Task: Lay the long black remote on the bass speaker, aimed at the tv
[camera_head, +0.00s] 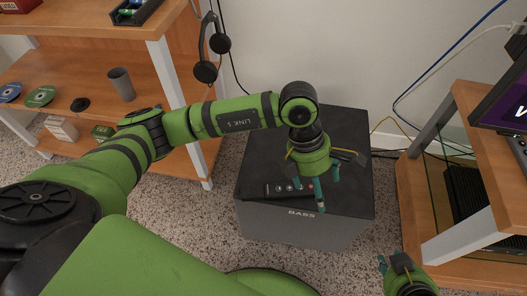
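The bass speaker (262,221) is a dark box on the carpet with "BASS" on its front edge. The long black remote (284,188) lies on its top near the front edge, long side running left to right, with buttons showing. My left gripper (327,191) points down over the remote's right end; its teal-tipped fingers look apart, one on the near side and one on the far side. Whether they touch the remote is unclear. My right gripper (393,262) is low at the bottom right, apart from the speaker, and looks open and empty. The tv (505,103) is partly visible at right.
A wooden tv stand (478,222) with glass stands right of the speaker. A wooden shelf (92,69) at left holds a grey cup (121,84), discs and boxes. Headphones (212,48) hang at its side. Cables run along the wall. Most of the speaker's top behind the remote is clear.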

